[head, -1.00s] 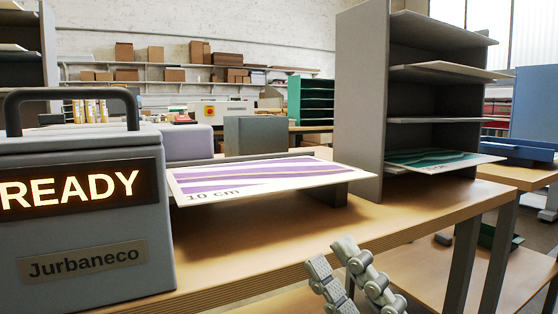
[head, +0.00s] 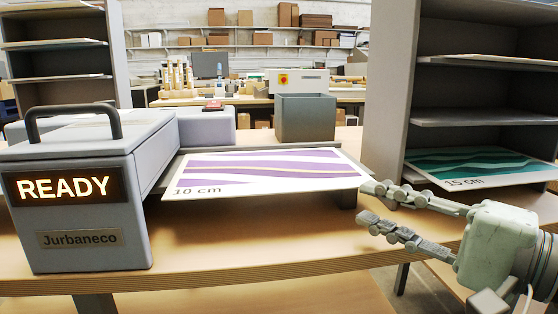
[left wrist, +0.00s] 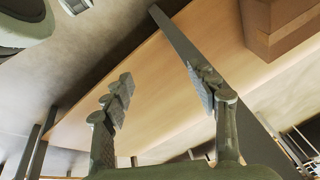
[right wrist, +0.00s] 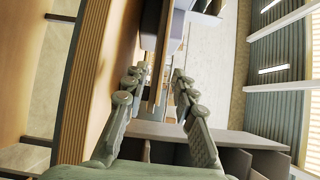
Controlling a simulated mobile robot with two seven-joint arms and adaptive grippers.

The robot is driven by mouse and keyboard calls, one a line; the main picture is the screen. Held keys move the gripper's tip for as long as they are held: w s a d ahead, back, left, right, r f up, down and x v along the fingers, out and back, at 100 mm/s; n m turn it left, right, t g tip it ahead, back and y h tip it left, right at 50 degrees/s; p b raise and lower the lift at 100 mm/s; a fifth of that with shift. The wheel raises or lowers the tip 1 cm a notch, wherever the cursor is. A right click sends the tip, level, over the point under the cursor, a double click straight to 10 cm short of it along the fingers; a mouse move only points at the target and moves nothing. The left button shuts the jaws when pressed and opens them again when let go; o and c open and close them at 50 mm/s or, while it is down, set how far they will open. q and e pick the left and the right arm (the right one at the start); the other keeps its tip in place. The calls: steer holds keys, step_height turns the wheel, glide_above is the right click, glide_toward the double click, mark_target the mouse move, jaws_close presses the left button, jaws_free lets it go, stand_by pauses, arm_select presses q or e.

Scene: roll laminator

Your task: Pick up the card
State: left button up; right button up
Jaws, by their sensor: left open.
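A white card with purple stripes marked "10 cm" (head: 265,171) lies flat on a dark support beside the grey laminator (head: 80,190), which reads "READY". My right gripper (head: 368,203) is open at the card's right end, its fingers spread one above the other. In the right wrist view its fingertips (right wrist: 158,75) stand on either side of a thin upright edge, probably the card seen edge-on; I cannot tell whether they touch it. My left gripper (left wrist: 158,76) is open and empty in its wrist view, with the wooden table underside behind it. It is outside the head view.
A grey shelf rack (head: 388,90) stands to the right, with a green card marked "15 cm" (head: 475,167) on its low shelf. A grey bin (head: 305,117) stands behind the purple card. The table's front strip (head: 250,245) is clear.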

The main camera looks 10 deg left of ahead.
mark_target(336, 183)
steer(key=shift+w+r, duration=0.2)
steer(key=shift+w, duration=0.1)
steer(key=p+x, duration=0.1)
steer(key=x, duration=0.3)
steer(key=p+x, duration=0.1)
steer(key=x, duration=0.1)
steer(key=shift+w+r+p, duration=0.3)
steer(key=shift+w+p, duration=0.05)
steer(key=shift+w+a+f, duration=0.15)
steer(key=shift+w+a, duration=0.15)
steer(key=shift+a, duration=0.15)
arm_select(q)
step_height(336, 183, down, 7)
steer(key=shift+w+r+g+h, duration=0.15)
steer(key=shift+w+g+h, duration=0.15)
steer(key=shift+w+g, duration=0.1)
arm_select(e)
jaws_close()
